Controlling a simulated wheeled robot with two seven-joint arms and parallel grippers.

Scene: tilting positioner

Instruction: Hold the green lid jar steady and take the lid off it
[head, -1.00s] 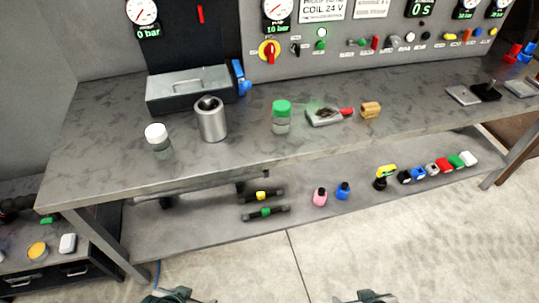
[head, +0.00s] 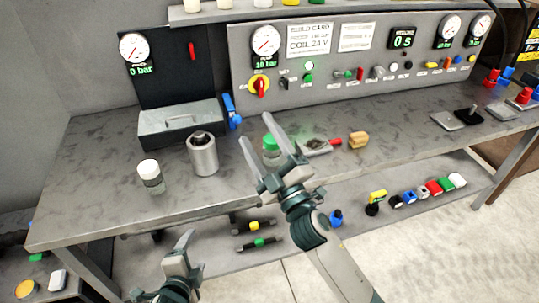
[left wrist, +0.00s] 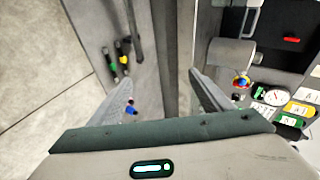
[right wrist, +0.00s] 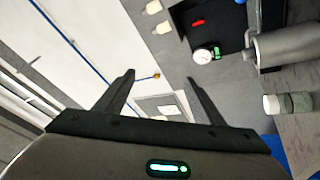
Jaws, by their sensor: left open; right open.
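The green lid jar, a clear jar with a green lid (head: 269,142), stands upright on the bench with the lid on. My right gripper (head: 256,128) is open and empty; in the head view its fingers overlap the jar and partly cover it. I see no contact and cannot tell the gap. In the right wrist view its fingers (right wrist: 160,75) have nothing between them and the green lid jar does not show. My left gripper (head: 162,266) is open and low in front of the bench, away from the jar. The left wrist view also shows its empty fingers (left wrist: 161,76).
A white-lidded jar (head: 150,176) and a steel cup (head: 203,156) stand left of the green lid jar. A metal box (head: 180,132) and control panel are behind.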

